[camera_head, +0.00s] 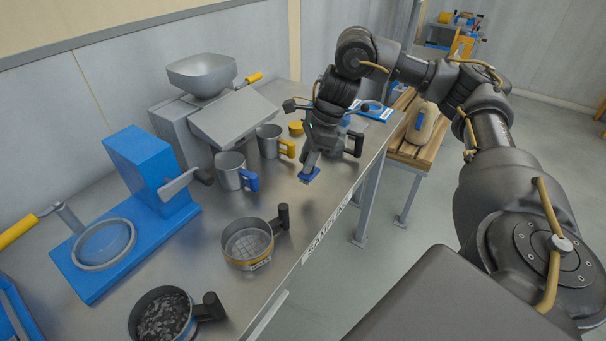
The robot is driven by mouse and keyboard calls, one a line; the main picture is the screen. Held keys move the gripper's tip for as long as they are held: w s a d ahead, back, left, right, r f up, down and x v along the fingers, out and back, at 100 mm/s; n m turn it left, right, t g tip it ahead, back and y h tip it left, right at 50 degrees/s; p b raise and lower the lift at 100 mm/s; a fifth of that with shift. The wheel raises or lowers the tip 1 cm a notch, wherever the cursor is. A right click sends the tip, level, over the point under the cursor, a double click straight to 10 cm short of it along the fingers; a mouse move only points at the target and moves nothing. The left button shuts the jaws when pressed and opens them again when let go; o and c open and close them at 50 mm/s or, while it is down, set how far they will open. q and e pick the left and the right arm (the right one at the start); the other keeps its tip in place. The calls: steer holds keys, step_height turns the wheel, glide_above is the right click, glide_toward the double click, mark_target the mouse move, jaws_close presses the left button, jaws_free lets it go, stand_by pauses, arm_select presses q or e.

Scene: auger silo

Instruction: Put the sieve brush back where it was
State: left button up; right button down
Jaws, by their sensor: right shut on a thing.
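My right gripper (312,160) points down over the right part of the steel bench. It is shut on a small blue thing, which looks like the sieve brush (309,175); the fingers hide much of it. The brush is close to the bench top, and I cannot tell whether it touches it. A round sieve (249,244) with a mesh bottom and a black handle stands on the bench, nearer and to the left of the gripper. My left gripper is not in view.
Metal cups with a blue handle (231,171) and a yellow handle (270,141) stand left of the gripper. A black-handled vessel (354,143) is partly hidden behind it. A pan of dark lumps (163,317), a blue cranked device (150,170) and a hopper machine (202,75) occupy the left.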

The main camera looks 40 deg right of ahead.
steer(key=shift+w+f, duration=0.65)
steer(key=shift+f, duration=0.1)
steer(key=shift+w+f+b, duration=0.15)
steer(key=shift+f+b, duration=0.2)
steer(key=shift+f, duration=1.4)
steer(key=shift+f, duration=0.2)
steer(key=c, duration=1.1)
jaws_free()
steer(key=shift+r, duration=0.1)
